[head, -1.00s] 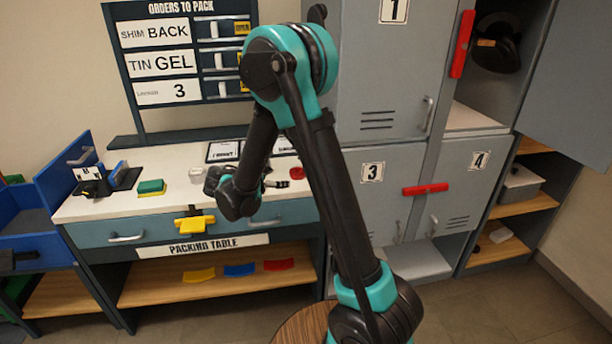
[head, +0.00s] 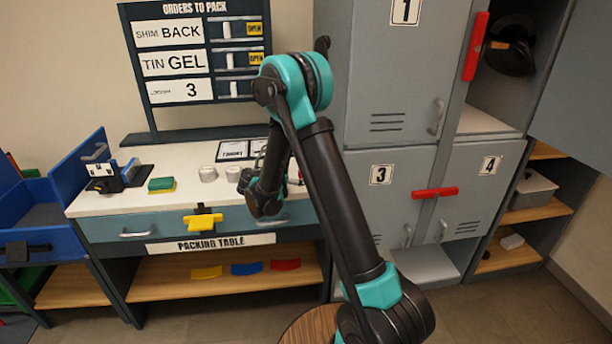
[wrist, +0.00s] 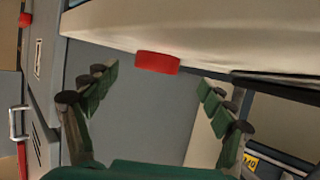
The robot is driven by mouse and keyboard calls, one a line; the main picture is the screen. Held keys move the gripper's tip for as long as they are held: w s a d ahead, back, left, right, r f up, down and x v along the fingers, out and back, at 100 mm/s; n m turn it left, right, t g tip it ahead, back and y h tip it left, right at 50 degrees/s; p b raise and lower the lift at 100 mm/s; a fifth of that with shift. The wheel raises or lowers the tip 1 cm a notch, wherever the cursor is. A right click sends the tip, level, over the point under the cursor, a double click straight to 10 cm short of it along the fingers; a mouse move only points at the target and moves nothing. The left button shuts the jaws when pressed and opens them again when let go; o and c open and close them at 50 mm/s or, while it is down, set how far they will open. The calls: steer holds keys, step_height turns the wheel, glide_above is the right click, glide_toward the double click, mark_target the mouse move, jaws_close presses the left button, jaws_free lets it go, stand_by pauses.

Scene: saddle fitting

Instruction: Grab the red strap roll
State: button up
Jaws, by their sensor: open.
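The red strap roll (wrist: 157,63) shows in the wrist view as a short red cylinder at the edge of the pale tabletop. It is ahead of my gripper (wrist: 158,80), roughly centred between the two green-padded fingers. The fingers are spread wide and nothing is between them; the roll appears just beyond their tips. In the head view my arm's end is over the right part of the packing table (head: 150,205), and my arm hides most of the roll's surroundings there. I cannot make the roll out clearly in that view.
Two whitish rolls (head: 208,174) and a green-and-yellow block (head: 161,185) are on the table, left of my arm. A yellow latch (head: 203,221) sticks out at the drawer front. Grey lockers (head: 385,190) stand close on the right. A blue bin (head: 45,205) is at far left.

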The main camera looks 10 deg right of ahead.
steer(key=shift+r+x, duration=0.2)
steer(key=shift+x, duration=1.2)
steer(key=shift+r+x, duration=0.2)
steer(key=shift+x, duration=1.15)
steer(key=shift+d, duration=0.2)
steer(key=c, duration=1.3)
steer(key=shift+r, duration=0.1)
steer(key=shift+c, duration=0.2)
